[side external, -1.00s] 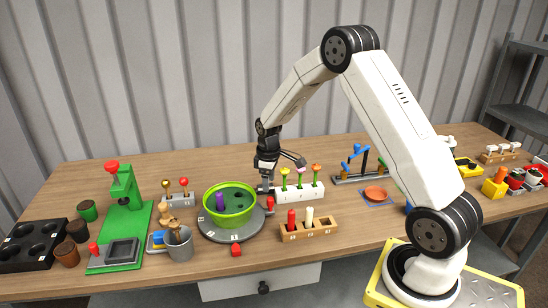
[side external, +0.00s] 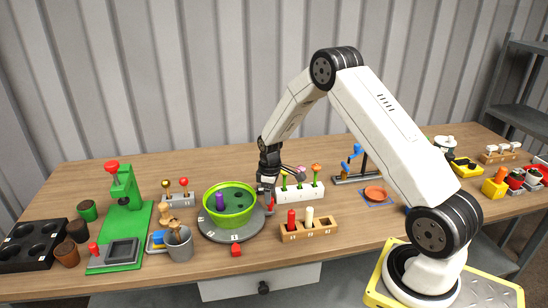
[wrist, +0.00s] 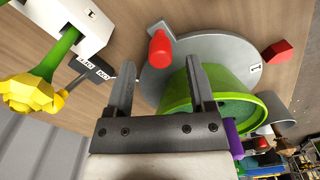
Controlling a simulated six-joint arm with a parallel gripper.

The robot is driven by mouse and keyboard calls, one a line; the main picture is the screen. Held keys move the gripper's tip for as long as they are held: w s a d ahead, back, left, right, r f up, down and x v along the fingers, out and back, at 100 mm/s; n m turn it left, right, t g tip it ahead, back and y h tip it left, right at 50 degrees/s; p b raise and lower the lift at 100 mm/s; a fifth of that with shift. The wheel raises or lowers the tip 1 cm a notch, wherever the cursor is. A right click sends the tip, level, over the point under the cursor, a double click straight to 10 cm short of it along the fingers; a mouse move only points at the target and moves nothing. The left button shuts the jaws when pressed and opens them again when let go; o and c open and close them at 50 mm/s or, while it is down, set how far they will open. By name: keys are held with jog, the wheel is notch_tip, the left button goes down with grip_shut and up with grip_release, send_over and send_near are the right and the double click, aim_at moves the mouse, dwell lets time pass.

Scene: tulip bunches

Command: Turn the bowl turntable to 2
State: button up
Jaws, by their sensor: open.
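The bowl turntable is a grey disc (side external: 222,236) bearing a green bowl (side external: 230,212), with small white number labels on its rim. A red knob (side external: 270,207) stands on the disc's right side. It also shows in the wrist view (wrist: 160,47), ahead of and between my fingers. A red pointer block (side external: 236,250) sits at the disc's front edge; in the wrist view (wrist: 278,51) the label (wrist: 256,70) beside it appears to read 1. My gripper (side external: 268,196) is open beside the knob; it also shows in the wrist view (wrist: 163,82), with the right finger close to the bowl.
A white rack with tulips (side external: 300,192) stands just right of my gripper. A wooden block with red and cream pegs (side external: 310,229) lies in front right. A grey cup (side external: 179,245) and a green press (side external: 122,210) stand to the left.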

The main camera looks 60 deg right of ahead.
jog(key=shift+f, duration=1.3)
grip_shut()
dwell(0.5)
